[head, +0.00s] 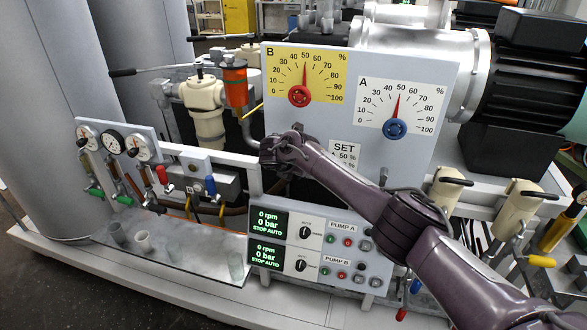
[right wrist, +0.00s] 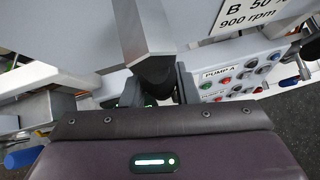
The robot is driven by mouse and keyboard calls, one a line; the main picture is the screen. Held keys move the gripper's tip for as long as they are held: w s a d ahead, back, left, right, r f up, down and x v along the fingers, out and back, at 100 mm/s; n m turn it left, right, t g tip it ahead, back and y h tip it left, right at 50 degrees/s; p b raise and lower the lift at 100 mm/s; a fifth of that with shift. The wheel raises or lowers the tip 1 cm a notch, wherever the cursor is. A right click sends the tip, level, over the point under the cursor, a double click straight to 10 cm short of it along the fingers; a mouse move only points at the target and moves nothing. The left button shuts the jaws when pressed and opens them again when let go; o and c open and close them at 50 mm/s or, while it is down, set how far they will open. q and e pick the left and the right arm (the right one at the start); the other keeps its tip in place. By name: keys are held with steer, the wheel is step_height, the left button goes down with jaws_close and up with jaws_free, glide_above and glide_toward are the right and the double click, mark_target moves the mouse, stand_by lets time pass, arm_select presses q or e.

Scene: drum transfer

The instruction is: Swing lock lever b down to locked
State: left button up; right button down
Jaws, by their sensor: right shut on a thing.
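My right gripper (head: 272,152) reaches across the front of the grey dial panel (head: 433,110) to its left edge, below dial B. In the right wrist view my right gripper (right wrist: 159,92) is shut on a black grip (right wrist: 155,70), with one dark finger on each side. A grey angular piece (right wrist: 150,35) runs up from this grip. The grip appears to belong to lock lever b, but no label on it shows. In the head view my gripper hides the held part, so the lever's angle cannot be told. My left gripper is not in view.
The red knob (head: 299,96) of dial B and the blue knob (head: 395,128) of dial A sit on the panel. The pump control box (head: 320,245) is below my right arm. Gauges and small coloured valve levers stand at left, above a glass shelf (head: 195,262).

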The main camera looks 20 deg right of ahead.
steer(key=shift+s+d+f, duration=0.15)
steer(key=shift+s+d, duration=0.05)
stand_by(0.4)
steer(key=c, duration=1.1)
jaws_free()
steer(key=v, duration=0.8)
steer(key=shift+w+a+b, duration=0.1)
steer(key=shift+w+b, duration=0.05)
steer(key=shift+b, duration=0.25)
